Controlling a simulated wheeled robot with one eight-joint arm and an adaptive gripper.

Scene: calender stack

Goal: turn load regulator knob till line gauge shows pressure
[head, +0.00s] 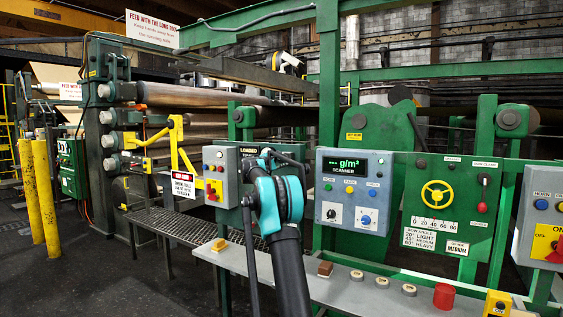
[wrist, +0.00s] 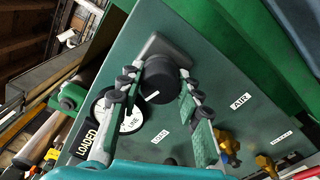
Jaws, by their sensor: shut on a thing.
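The load regulator knob (wrist: 157,88) is a round black knob on a dark green panel (wrist: 215,65) in the wrist view. My gripper (wrist: 162,73) is shut on it, with one finger on each side. A white round line gauge (wrist: 131,118) sits at the lower left of the knob. My left finger crosses the gauge and hides part of it, and its needle is too small to read. A "LOADED" sign (wrist: 89,131) is beside the gauge. In the head view my arm hides the knob and most of the panel.
Brass valves (wrist: 265,163) stick out at the panel's lower right. In the head view a grey button box (head: 220,165) is left of my wrist and a blue-grey scanner box (head: 345,215) right of it. A grey ledge (head: 335,291) with small blocks runs below.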

